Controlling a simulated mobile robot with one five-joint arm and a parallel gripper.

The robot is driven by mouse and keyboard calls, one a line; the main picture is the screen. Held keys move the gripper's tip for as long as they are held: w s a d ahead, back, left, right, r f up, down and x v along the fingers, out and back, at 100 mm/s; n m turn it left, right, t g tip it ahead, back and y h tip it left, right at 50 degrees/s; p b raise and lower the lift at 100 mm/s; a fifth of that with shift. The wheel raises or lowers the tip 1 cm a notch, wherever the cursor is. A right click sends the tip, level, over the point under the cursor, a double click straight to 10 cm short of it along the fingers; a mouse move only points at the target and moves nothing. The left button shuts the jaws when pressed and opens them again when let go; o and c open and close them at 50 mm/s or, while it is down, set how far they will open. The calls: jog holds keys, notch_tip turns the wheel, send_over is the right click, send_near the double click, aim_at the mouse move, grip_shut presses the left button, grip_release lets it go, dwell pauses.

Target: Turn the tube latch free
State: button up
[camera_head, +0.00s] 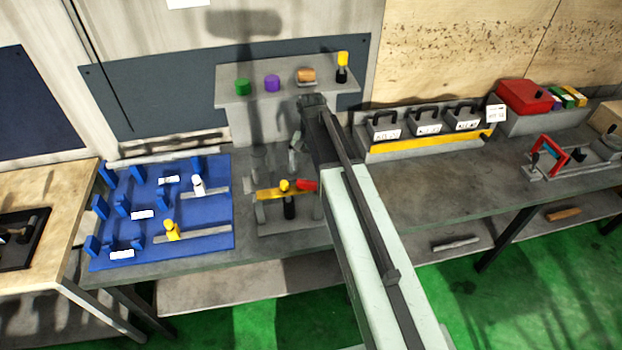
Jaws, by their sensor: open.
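A small grey stand (290,222) sits near the front edge of the grey bench, with a yellow bar (268,194) across it. A black tube with a yellow cap (288,200) stands upright at the bar. A red piece (307,185), which looks like the latch, lies at the bar's right end, beside the cap. My arm passes just to its right and may hide part of the stand. My gripper (294,160) hangs from the arm's far end, above and behind the red piece, apart from it in the picture. Its jaws are small and dark; it is open and seems empty.
A blue board (190,215) with blue brackets, a white piece and a yellow piece lies left. A raised shelf (250,96) behind holds green, purple and orange pieces and another yellow-capped tube (342,67). Grey blocks in a rack (425,150) stand right. The bench's right middle is clear.

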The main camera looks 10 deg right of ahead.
aim_at(312, 182)
notch_tip(312, 182, down, 8)
jog(key=b, duration=0.7)
jog(key=shift+r, duration=0.15)
jog(key=c, duration=1.7)
jog(key=shift+d, duration=0.15)
